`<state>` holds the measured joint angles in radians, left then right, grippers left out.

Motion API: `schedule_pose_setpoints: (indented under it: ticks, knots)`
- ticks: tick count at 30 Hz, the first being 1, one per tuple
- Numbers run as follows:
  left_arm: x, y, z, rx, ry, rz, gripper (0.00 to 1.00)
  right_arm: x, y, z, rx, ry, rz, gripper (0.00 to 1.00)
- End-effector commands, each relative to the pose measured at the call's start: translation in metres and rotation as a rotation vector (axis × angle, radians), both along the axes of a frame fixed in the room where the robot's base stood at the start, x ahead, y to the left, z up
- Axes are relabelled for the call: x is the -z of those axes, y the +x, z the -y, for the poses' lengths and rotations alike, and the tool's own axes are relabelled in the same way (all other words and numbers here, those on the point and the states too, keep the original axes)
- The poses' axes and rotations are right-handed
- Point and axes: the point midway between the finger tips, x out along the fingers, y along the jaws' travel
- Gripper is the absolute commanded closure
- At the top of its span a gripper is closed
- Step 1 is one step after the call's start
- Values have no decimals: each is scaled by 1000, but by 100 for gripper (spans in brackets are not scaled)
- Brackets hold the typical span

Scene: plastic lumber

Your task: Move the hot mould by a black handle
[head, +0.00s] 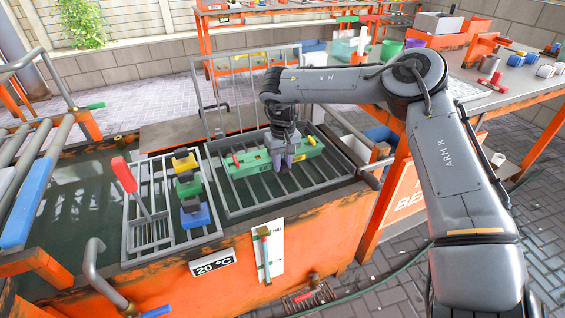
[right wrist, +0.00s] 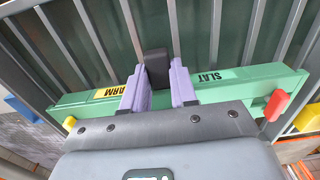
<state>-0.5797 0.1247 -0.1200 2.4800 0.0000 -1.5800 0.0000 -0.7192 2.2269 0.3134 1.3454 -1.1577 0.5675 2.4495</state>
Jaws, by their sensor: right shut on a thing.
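The long green mould (head: 248,168) lies across the metal bars of the right rack in the tank. In the right wrist view the green mould (right wrist: 235,87) has a yellow label, partly reading "ARM", and a "SLAT" label. Its black handle (right wrist: 157,66) stands up in the middle. My right gripper (head: 284,160) is over the mould in the head view; in the wrist view its purple fingers (right wrist: 158,90) are shut on the black handle. I cannot tell whether the mould rests on the bars or hangs just above them. My left gripper is not in view.
The left rack (head: 150,205) holds yellow, green and blue blocks (head: 188,188) and a red-handled tool (head: 124,175). A "20 °C" sign (head: 212,262) hangs on the orange tank front. The raised grid (head: 213,90) stands behind. A cluttered workbench (head: 475,85) is at right.

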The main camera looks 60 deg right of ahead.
Motion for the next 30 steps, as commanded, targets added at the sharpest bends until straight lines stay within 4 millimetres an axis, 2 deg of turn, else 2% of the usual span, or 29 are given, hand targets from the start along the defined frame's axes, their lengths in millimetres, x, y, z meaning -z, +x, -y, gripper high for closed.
schedule_pose_setpoints:
  ticks: [30]
  knots:
    - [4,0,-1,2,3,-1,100,3,2,0,0,-1,5,100]
